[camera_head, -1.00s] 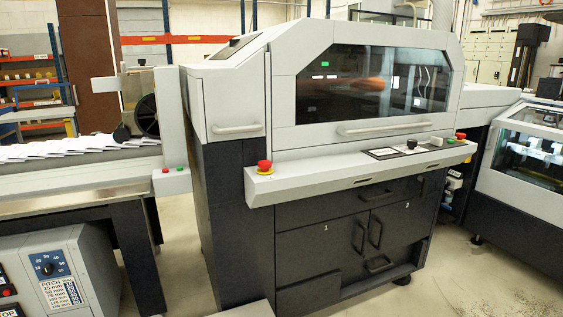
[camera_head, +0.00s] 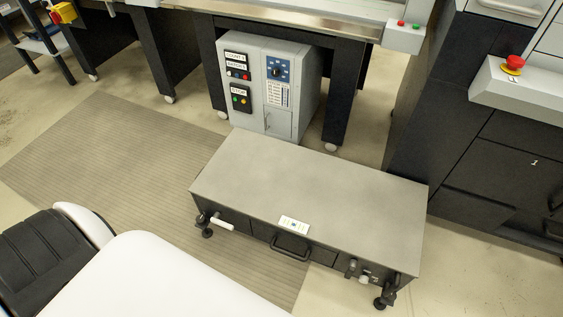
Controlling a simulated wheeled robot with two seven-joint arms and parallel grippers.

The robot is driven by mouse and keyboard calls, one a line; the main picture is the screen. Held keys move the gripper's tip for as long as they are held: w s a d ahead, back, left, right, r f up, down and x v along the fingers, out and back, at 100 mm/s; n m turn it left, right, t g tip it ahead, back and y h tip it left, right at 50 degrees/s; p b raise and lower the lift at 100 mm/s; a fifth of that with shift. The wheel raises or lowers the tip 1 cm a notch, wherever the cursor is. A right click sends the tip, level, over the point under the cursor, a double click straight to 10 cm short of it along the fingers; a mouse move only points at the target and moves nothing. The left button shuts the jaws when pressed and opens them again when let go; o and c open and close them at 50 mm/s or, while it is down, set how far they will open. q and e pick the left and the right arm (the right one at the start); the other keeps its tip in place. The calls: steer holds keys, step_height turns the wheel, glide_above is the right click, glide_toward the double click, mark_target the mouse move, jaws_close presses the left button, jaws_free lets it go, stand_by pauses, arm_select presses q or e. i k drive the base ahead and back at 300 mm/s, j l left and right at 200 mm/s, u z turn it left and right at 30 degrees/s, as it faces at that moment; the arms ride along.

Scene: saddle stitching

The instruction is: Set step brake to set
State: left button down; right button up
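A low grey step (camera_head: 310,185) with a flat top and dark front stands on the floor in the middle of the view. Its front has a white-gripped lever (camera_head: 222,224) at the left end, pointing out to the right and slightly down. A black pull handle (camera_head: 290,246) and a small white label (camera_head: 294,225) are at the middle. A small fitting with a light knob (camera_head: 364,280) is near the right end. Dark feet or casters show at both front corners. I cannot tell which fitting is the brake or how it is set. Neither of my grippers is in view.
A grey control cabinet (camera_head: 265,85) stands behind the step under a dark-legged conveyor table. A dark machine with a red emergency button (camera_head: 514,63) is at the right. A ribbed mat (camera_head: 110,155) covers open floor at the left. My white body fills the bottom left.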

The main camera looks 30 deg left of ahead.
mark_target(215, 219)
steer(key=l+u, duration=0.15)
steer(key=u, duration=1.55)
steer(key=k+j, duration=0.05)
steer(key=j, duration=0.05)
